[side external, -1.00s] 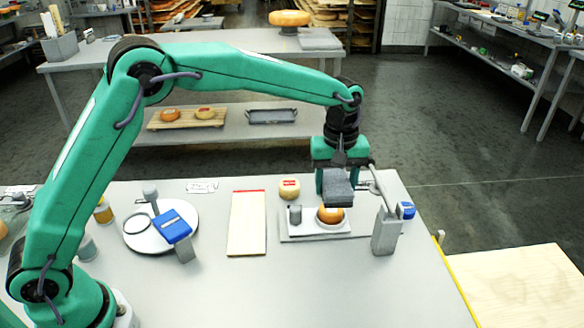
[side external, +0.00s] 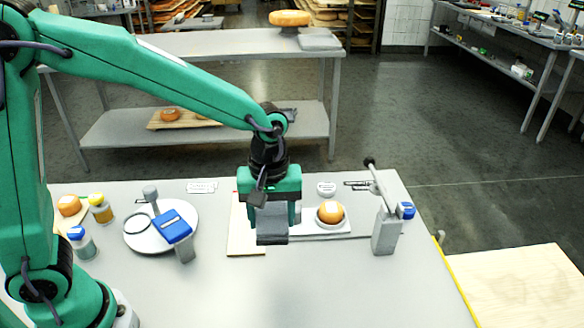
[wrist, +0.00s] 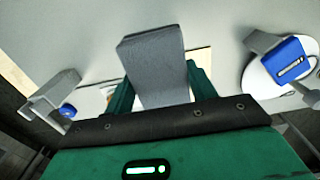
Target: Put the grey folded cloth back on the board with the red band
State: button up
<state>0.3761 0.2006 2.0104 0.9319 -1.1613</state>
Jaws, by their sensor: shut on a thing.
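The cloth hangs tilted between the jaws and fills the middle of the wrist view (wrist: 155,60). In the wrist view a sliver of the board (wrist: 203,56) shows beside the cloth. I cannot tell how high the cloth is above the board.
A small orange cheese (side external: 330,213) sits on a pale tray (side external: 338,230) to the right. A lever stand (side external: 386,232) rises beyond it. On the left are a round white plate (side external: 150,238) and a blue-topped device (side external: 174,227). The front of the table is clear.

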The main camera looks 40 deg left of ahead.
jog(key=shift+s+a+f, duration=0.15)
jog(key=shift+s+a, duration=0.1)
jog(key=shift+s, duration=0.55)
jog(key=shift+s+a+f, duration=0.2)
jog(key=shift+s+a, duration=0.1)
jog(key=shift+s, duration=0.55)
jog(key=shift+s+a+f, duration=0.15)
jog(key=shift+s+a, duration=0.1)
jog(key=shift+s, duration=0.55)
send_over(247, 236)
notch_tip(247, 236, down, 7)
jog(key=shift+f, duration=0.1)
jog(key=shift+s+f, duration=0.1)
jog(key=shift+f, duration=1.85)
jog(key=shift+f, duration=0.1)
jog(key=o, duration=0.9)
